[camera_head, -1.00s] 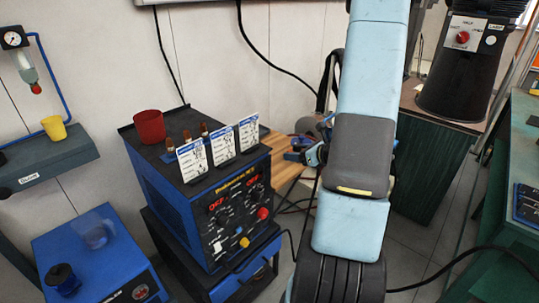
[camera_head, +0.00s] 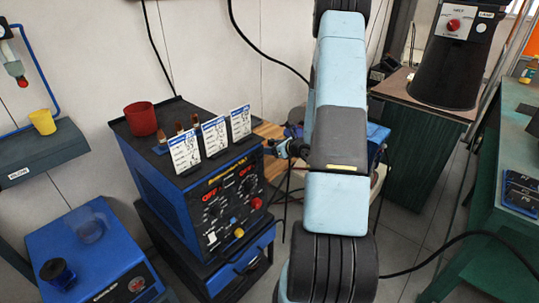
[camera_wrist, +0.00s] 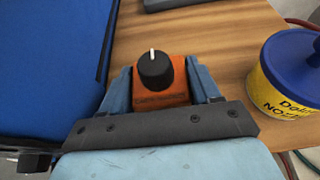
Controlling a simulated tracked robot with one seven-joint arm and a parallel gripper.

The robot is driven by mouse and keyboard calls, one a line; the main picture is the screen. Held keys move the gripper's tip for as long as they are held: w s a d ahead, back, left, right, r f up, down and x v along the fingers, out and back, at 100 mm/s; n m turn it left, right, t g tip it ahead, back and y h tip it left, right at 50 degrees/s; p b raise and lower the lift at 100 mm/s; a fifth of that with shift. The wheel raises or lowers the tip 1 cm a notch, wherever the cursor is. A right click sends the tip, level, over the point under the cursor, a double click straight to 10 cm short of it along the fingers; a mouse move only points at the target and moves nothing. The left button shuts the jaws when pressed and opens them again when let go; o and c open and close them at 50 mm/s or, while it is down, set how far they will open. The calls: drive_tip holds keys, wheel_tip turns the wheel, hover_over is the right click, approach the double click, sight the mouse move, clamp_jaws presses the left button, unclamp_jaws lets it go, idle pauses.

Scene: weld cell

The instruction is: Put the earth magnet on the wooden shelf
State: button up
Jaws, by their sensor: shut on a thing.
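The earth magnet, an orange block with a black knob marked by a white line (camera_wrist: 155,72), shows in the wrist view. My gripper (camera_wrist: 160,88) is shut on it, with a blue finger at each side. The wooden shelf (camera_wrist: 225,35) lies beneath and beyond the magnet. I cannot tell whether the magnet touches the wood. In the head view a small piece of the shelf (camera_head: 268,130) shows beside the blue welding machine (camera_head: 190,190).
A yellow tub with a blue lid (camera_wrist: 285,85) stands close on the right of the magnet. A blue casing (camera_wrist: 45,60) borders the shelf on the left. A dark grey object (camera_wrist: 180,3) lies at the far edge. Bare wood lies beyond the magnet.

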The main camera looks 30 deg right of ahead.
sight(271, 158)
drive_tip(key=shift+w+f, duration=0.25)
drive_tip(key=shift+f, duration=1.5)
drive_tip(key=o, duration=1.6)
drive_tip(key=shift+f, duration=0.1)
drive_tip(key=v, duration=1.2)
